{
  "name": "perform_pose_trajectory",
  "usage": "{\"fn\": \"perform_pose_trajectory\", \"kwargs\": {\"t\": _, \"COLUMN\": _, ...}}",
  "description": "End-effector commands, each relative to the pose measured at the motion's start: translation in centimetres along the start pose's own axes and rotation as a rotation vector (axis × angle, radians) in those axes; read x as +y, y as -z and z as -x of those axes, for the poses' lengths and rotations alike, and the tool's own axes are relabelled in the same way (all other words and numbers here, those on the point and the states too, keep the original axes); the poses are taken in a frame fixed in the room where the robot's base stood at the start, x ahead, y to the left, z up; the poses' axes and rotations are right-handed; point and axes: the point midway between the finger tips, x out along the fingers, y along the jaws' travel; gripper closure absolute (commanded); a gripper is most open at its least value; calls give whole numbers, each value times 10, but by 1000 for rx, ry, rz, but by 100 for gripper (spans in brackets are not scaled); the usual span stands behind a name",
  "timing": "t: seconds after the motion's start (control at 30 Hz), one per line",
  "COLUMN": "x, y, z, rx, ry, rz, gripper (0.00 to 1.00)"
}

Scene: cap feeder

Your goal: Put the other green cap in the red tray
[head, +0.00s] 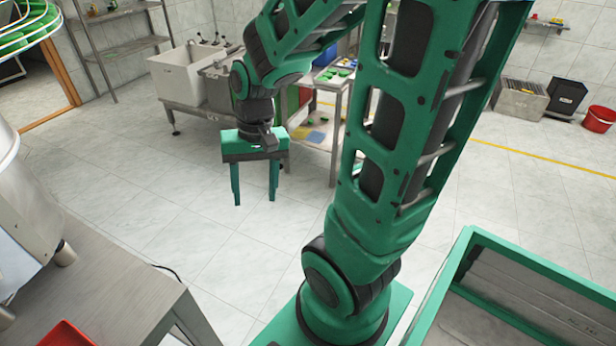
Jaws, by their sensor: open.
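My gripper (255,197) hangs open and empty over the tiled floor, its two green fingers pointing down and wide apart. A red tray (66,334) is cut off by the lower left picture edge, on a grey table; its inside is mostly out of view. Small green pieces that look like caps (343,72) lie on top of a cart behind my arm, too small to make out singly. My gripper is apart from both the tray and the cart.
The grey table (110,287) fills the lower left, beside a steel machine (28,215). The cart (318,153) has a lower shelf with coloured items. A white sink (180,75) stands at the back. A red bucket (599,119) is far right. Floor around my gripper is clear.

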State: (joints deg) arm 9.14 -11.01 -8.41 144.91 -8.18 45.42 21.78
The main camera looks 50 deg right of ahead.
Motion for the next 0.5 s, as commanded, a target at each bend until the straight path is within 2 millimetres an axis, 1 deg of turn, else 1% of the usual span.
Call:
{"fn": "perform_pose_trajectory", "kwargs": {"t": 0.03, "x": 18, "y": -5, "z": 14, "rx": 20, "ry": -21, "rz": 4, "gripper": 48}}
{"fn": "perform_pose_trajectory", "kwargs": {"t": 0.1, "x": 43, "y": -14, "z": 29, "rx": 33, "ry": -51, "rz": 14, "gripper": 48}}
{"fn": "perform_pose_trajectory", "kwargs": {"t": 0.2, "x": 72, "y": -30, "z": 46, "rx": 38, "ry": -82, "rz": 19, "gripper": 48}}
{"fn": "perform_pose_trajectory", "kwargs": {"t": 0.3, "x": 92, "y": -45, "z": 57, "rx": 37, "ry": -100, "rz": 23, "gripper": 48}}
{"fn": "perform_pose_trajectory", "kwargs": {"t": 0.4, "x": 106, "y": -55, "z": 63, "rx": 34, "ry": -107, "rz": 25, "gripper": 48}}
{"fn": "perform_pose_trajectory", "kwargs": {"t": 0.5, "x": 111, "y": -59, "z": 66, "rx": 31, "ry": -111, "rz": 25, "gripper": 48}}
